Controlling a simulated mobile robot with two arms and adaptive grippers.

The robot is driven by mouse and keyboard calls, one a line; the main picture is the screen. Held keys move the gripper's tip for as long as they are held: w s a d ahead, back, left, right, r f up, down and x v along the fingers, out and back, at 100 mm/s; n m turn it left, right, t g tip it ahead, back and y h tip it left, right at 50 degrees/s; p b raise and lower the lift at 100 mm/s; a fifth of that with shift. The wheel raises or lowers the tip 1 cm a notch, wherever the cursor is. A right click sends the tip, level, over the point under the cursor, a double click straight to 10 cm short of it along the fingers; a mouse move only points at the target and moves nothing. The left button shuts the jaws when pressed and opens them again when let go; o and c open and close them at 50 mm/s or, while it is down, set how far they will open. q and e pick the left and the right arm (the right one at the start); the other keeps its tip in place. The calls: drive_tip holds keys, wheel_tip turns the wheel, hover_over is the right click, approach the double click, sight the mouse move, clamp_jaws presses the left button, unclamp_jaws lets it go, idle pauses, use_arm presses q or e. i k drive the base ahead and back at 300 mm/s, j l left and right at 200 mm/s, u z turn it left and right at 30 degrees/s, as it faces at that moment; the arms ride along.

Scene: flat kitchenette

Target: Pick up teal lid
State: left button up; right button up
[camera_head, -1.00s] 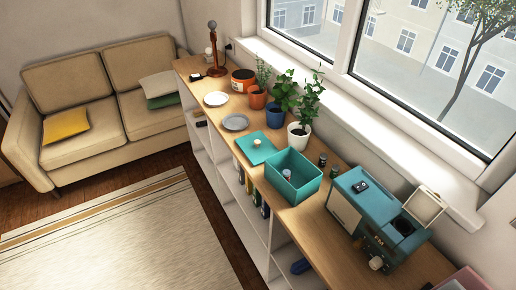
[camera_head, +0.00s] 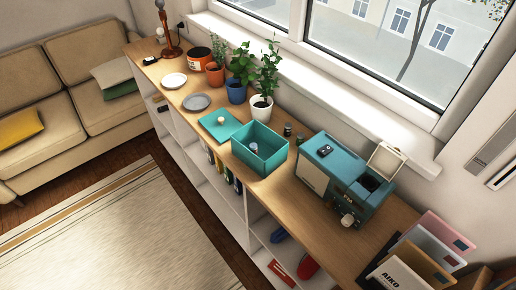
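The teal lid (camera_head: 213,126) lies flat on the wooden shelf top, with a small pale knob (camera_head: 221,121) on it. The open teal box (camera_head: 260,150) stands just to the right of the lid, very close to it; I cannot tell whether they touch. Neither of my grippers is in view.
Potted plants (camera_head: 263,107) line the window side behind the lid. A grey plate (camera_head: 196,102) and white plate (camera_head: 174,81) lie left of it. Books (camera_head: 415,262) stand at lower right. A rug (camera_head: 110,235) covers the floor.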

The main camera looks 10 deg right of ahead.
sight(220, 124)
drive_tip(key=z, duration=0.5)
drive_tip(key=i+j+z, duration=0.15)
drive_tip(key=j+z, duration=0.3)
drive_tip(key=i+j+z, duration=0.1)
drive_tip(key=j+z, duration=0.75)
drive_tip(key=i+l, duration=0.05)
